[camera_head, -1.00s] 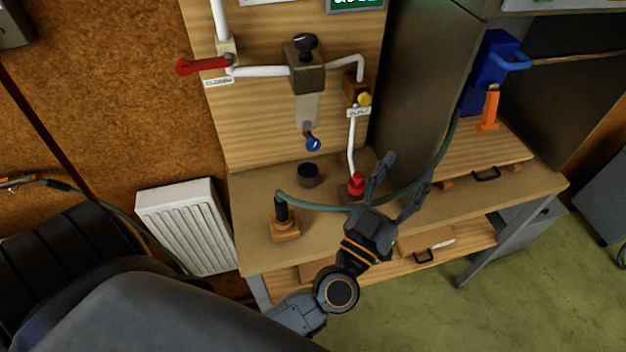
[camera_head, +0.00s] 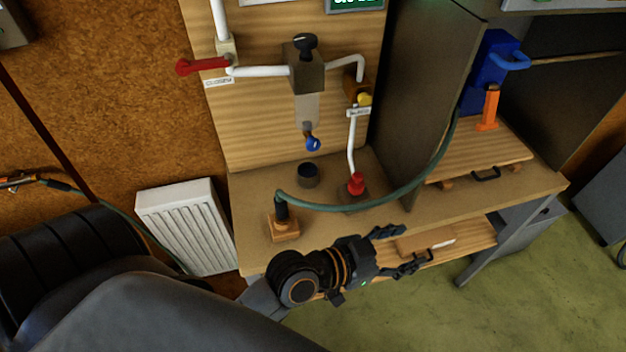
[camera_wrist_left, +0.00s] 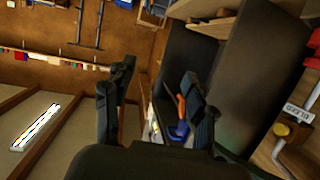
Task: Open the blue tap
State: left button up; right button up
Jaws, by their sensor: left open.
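The blue tap (camera_head: 313,144) is a small round blue knob under the clear bowl (camera_head: 307,108) of the filter unit on the wooden backboard. A dark cup (camera_head: 308,175) stands on the bench below it. My left gripper (camera_head: 408,249) is open and empty, in front of the bench's front edge, below and to the right of the tap and well apart from it. Its two fingers also show in the left wrist view (camera_wrist_left: 160,100), where I cannot make out the blue tap. My right gripper does not show.
A red lever (camera_head: 203,66) is at the left of the pipe, and a red knob (camera_head: 356,184) stands on the bench. A green hose (camera_head: 370,203) arcs over the bench front. A dark cabinet (camera_head: 425,90) stands at the right. A white radiator (camera_head: 187,226) is at the left.

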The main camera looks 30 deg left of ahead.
pick_arm(q)
jog(key=s+a+f+n+g+y, duration=0.2)
jog(key=s+a+f+g+y, duration=0.1)
jog(key=f, duration=0.5)
jog(key=s+a+f+n+g+y+b, duration=0.1)
jog(key=s+a+f+n+g+y, duration=0.1)
jog(key=s+a+f, duration=0.5)
notch_tip(320, 180, down, 2)
jog(key=a+g+y, duration=0.1)
jog(key=a+g, duration=0.1)
jog(key=shift+s+a+g+y, duration=0.3)
jog(key=shift+g+y, duration=0.1)
